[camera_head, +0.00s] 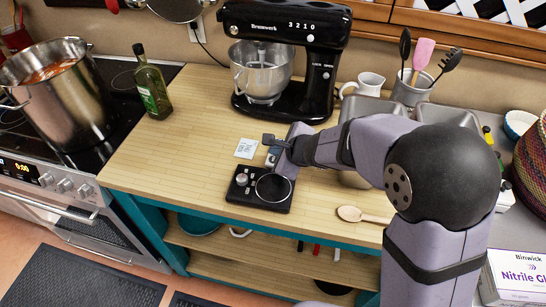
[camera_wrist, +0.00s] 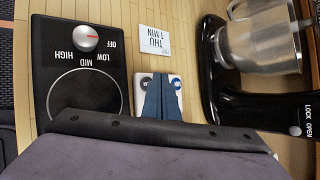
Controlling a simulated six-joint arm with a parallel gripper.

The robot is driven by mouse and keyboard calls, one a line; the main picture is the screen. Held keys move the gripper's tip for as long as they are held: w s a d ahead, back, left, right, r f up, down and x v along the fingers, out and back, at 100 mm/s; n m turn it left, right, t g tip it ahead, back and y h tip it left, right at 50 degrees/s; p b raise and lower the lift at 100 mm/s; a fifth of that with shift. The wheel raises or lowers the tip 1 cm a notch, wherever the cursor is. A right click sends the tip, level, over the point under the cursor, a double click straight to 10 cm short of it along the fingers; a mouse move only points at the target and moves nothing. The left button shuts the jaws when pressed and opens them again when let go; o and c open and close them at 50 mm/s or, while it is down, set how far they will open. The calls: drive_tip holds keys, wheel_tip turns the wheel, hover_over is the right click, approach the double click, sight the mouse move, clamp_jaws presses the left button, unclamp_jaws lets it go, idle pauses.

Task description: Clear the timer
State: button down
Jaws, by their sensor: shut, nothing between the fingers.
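The timer (camera_wrist: 178,101) is a small white device with a dark round button at its left and a blue button at its right in the wrist view. My gripper (camera_wrist: 160,80) is shut and empty, its fingers covering the middle of the timer between the two buttons. I cannot tell whether the fingertips touch it. In the head view the timer (camera_head: 271,160) is partly hidden by my gripper. A display on the timer is not visible. A white note card (camera_wrist: 154,40) reading "THU 1 MIN" lies beside it.
A black hot plate (camera_head: 240,195) sits close beside the timer, its knob (camera_wrist: 86,38) near OFF. A black stand mixer (camera_head: 285,105) stands behind. A wooden spoon (camera_head: 360,215) lies right, a bottle (camera_head: 152,88) and a pot (camera_head: 62,100) left. The wooden counter (camera_head: 180,150) is clear toward the left.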

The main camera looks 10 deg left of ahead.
wheel_tip(320, 180, up, 6)
drive_tip(key=p, duration=0.5)
idle(1.0)
